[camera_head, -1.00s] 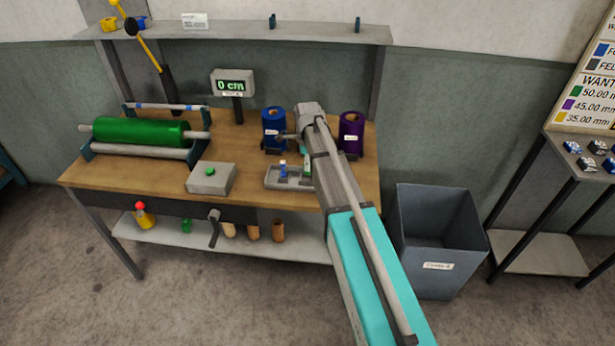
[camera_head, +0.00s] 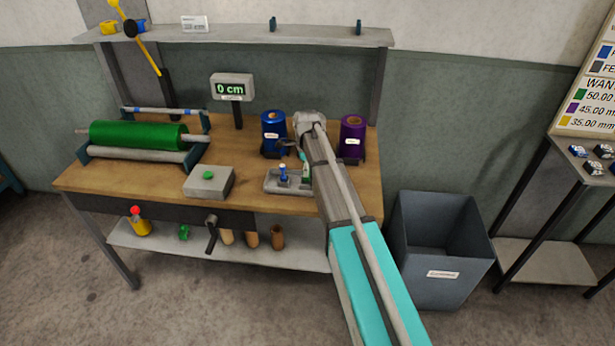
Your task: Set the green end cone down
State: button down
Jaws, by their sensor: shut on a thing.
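My gripper (camera_head: 284,142) is over the right part of the workbench, between the blue roll and the tray. My wrist hides most of its fingers. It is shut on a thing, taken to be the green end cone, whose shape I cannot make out. A slim green and white item (camera_head: 304,164) shows beside my arm at the tray; I cannot tell whether it touches the gripper. A small green piece (camera_head: 184,232) lies on the bench's lower shelf, well away from the gripper.
A blue roll (camera_head: 272,132) and a purple roll (camera_head: 352,137) stand close to my wrist. The grey tray (camera_head: 272,187) holds a small blue-topped bottle (camera_head: 283,173). A green roller (camera_head: 138,135) and grey button box (camera_head: 209,182) are left. A grey bin (camera_head: 440,250) stands right.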

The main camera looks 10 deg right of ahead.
jog(key=shift+w+f+b, duration=0.45)
jog(key=shift+f+b, duration=1.5)
jog(key=shift+f, duration=0.05)
jog(key=shift+f, duration=0.2)
jog(key=shift+c, duration=1.5)
grip_release()
jog(key=shift+r, duration=0.1)
jog(key=shift+r, duration=0.15)
notch_tip(320, 180, up, 12)
jog(key=p, duration=1.2)
jog(key=shift+s, duration=0.1)
